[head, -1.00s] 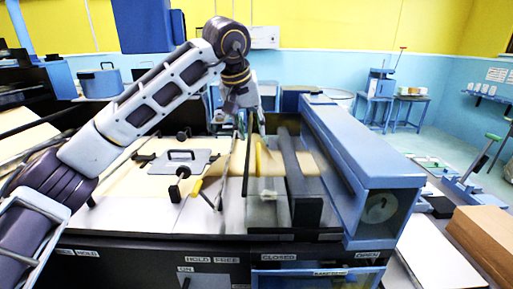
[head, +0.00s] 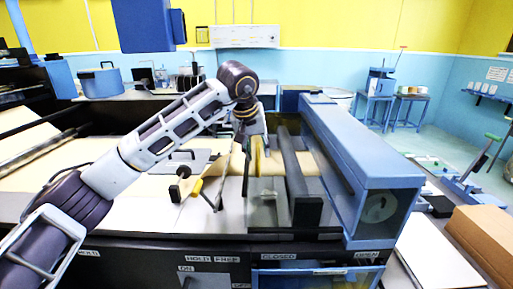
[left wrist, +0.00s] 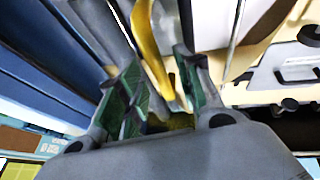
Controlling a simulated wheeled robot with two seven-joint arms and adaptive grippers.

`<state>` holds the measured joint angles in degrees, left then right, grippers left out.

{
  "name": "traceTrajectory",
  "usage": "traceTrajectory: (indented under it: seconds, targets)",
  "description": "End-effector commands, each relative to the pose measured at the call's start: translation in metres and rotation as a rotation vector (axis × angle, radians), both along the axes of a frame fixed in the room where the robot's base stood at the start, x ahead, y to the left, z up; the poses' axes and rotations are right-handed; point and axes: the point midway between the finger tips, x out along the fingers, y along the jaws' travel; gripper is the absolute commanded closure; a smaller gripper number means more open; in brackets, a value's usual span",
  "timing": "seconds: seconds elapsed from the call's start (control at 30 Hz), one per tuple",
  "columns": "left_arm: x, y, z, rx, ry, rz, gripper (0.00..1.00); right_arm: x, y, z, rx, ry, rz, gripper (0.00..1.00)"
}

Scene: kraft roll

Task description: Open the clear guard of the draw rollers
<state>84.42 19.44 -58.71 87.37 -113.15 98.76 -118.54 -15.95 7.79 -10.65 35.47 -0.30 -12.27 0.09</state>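The clear guard (head: 262,208) is a see-through panel in front of the dark draw rollers (head: 296,180), on the side above the CLOSED label (head: 278,257). Its yellow handle (head: 258,160) stands near its left edge. My left gripper (head: 247,148) is over the guard's left edge, close to the handle and partly hidden by its own wrist. In the left wrist view its green-padded fingers (left wrist: 160,92) are apart, with the yellow handle (left wrist: 150,45) running between them. Whether they touch it cannot be told. My right gripper is not in view.
A long blue housing (head: 360,150) stands right of the rollers, above the OPEN label (head: 368,256).

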Motion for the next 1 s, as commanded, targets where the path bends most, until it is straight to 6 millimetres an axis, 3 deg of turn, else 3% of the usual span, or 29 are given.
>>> traceTrajectory:
  seconds: [0.13, 0.4, 1.0]
  targets:
    - [0.0, 0.0, 0.0001, 0.0, 0.0, 0.0, 0.66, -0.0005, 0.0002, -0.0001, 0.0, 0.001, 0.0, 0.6]
    - [-0.0002, 0.0001, 0.0004, 0.0, 0.0, 0.0, 1.0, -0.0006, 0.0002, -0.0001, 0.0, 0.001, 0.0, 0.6]
    - [0.0, -0.0009, 0.0088, -0.001, -0.001, 0.001, 1.0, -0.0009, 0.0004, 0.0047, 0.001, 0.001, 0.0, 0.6]
